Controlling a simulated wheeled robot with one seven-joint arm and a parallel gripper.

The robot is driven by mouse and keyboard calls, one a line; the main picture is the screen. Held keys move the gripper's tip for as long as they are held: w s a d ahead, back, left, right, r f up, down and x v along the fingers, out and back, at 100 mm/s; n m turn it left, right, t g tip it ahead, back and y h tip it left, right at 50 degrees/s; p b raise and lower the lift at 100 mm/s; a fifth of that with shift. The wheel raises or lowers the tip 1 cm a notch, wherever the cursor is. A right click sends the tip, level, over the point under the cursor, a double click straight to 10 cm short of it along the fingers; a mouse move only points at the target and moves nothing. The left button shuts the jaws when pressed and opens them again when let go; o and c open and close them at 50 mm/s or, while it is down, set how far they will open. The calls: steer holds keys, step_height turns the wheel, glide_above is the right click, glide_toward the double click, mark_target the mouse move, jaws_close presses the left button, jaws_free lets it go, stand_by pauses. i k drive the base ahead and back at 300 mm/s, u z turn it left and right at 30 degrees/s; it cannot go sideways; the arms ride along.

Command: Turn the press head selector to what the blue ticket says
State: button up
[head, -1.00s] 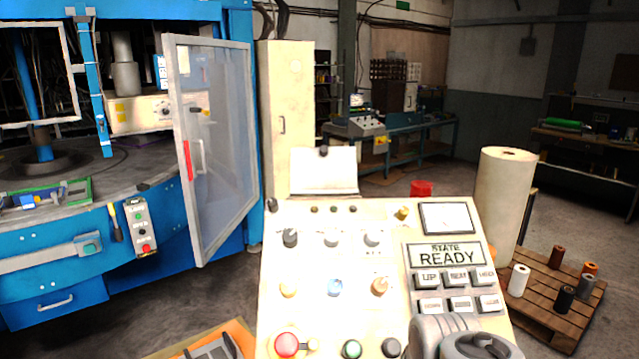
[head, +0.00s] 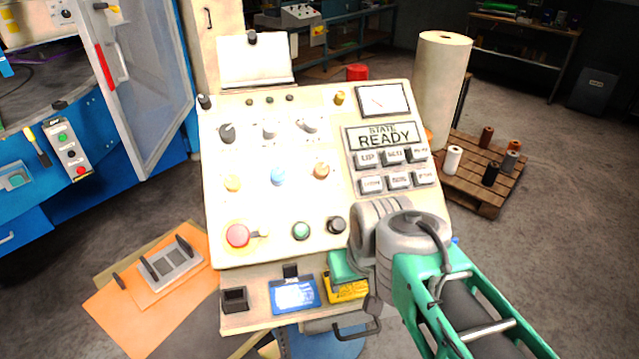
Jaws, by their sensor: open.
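The sloped cream control panel (head: 240,206) fills the middle of the head view. Its upper row holds three rotary knobs: a dark left knob (head: 227,132), a pale middle knob (head: 268,130) and a right knob (head: 307,125). Their markings are too small to read, so I cannot tell which is the press head selector. The blue ticket (head: 294,296) sits on the panel's lower front; its writing is unreadable. A yellow ticket (head: 347,289) beside it is partly covered by my arm. My arm crosses the panel's lower right corner; my gripper is not visible.
The display (head: 386,137) reads STATE READY, above several push buttons. A red button (head: 237,235) and green button (head: 301,230) sit low on the panel. An open clear door (head: 150,90) stands left. A pallet (head: 480,190) with spools and a tall roll (head: 440,90) stand right.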

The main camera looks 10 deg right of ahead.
mark_target(270, 126)
steer(key=u, duration=0.3)
steer(key=k, duration=1.05)
steer(key=u, duration=1.6)
steer(key=i, duration=0.8)
steer(key=z, duration=0.75)
steer(key=i, duration=0.5)
steer(key=z, duration=0.6)
